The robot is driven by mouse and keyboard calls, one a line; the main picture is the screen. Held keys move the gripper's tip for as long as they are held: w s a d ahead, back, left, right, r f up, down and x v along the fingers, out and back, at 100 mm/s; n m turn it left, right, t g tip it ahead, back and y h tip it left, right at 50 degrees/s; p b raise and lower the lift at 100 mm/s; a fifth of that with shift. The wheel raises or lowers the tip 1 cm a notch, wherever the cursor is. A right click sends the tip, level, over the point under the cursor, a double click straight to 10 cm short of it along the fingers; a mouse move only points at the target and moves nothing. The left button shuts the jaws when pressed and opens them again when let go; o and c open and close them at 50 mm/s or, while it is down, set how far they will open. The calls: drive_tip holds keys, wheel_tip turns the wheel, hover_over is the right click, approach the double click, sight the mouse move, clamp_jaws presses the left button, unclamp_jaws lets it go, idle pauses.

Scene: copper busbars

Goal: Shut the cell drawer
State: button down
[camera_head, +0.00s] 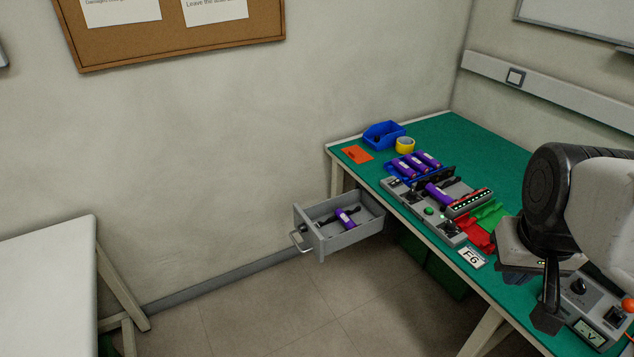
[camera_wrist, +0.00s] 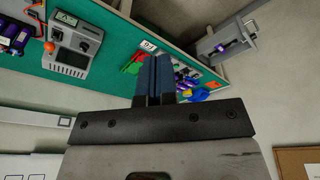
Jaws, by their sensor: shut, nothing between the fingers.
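The grey cell drawer (camera_head: 345,238) stands pulled out under the left end of the green-topped bench. Its bar handle (camera_head: 301,243) is on the front panel, facing left. A purple cell (camera_head: 345,218) and some dark items lie inside. The drawer (camera_wrist: 222,36) also shows at the top right of the wrist view. My gripper (camera_wrist: 154,76) is shut and empty, and its dark blue fingers are side by side in the wrist view. It is over the bench, well apart from the drawer.
The green bench (camera_head: 462,134) carries a blue bin (camera_head: 384,134), yellow tape (camera_head: 405,145), several purple cells, a grey fixture (camera_head: 425,208) and a meter (camera_head: 590,333). A white table (camera_head: 45,280) stands at left. The floor before the drawer is clear.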

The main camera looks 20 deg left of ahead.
sight(297, 214)
drive_tip(key=w+a+f+n+h, duration=0.1)
drive_tip(key=w+a+n, duration=0.5)
drive_tip(key=w, duration=0.6)
drive_tip(key=w+a+n, duration=0.3)
drive_tip(key=w+a, duration=0.4)
drive_tip(key=w, duration=0.6)
drive_tip(key=w+a+f+n, duration=0.3)
drive_tip(key=w+a+f, duration=0.1)
drive_tip(key=w+a, duration=0.15)
drive_tip(key=w+a+f+n+h, duration=0.1)
drive_tip(key=w+a+f+n, duration=0.2)
drive_tip(key=a, duration=0.4)
drive_tip(key=w+a+f+n, duration=0.2)
drive_tip(key=w+a+f, duration=0.2)
drive_tip(key=w+a, duration=0.15)
drive_tip(key=w+a+f+n, duration=0.2)
drive_tip(key=a+f+n, duration=0.2)
drive_tip(key=a+f, duration=0.7)
drive_tip(key=w+a+f+n+h, duration=0.1)
drive_tip(key=a+f+n, duration=0.4)
drive_tip(key=a+f, duration=0.6)
drive_tip(key=w+a, duration=0.1)
drive_tip(key=a, duration=0.5)
drive_tip(key=shift+w+t, duration=0.3)
drive_tip(key=shift+w, duration=0.1)
drive_tip(key=shift+d+f, duration=0.1)
drive_tip(key=shift+f, duration=0.15)
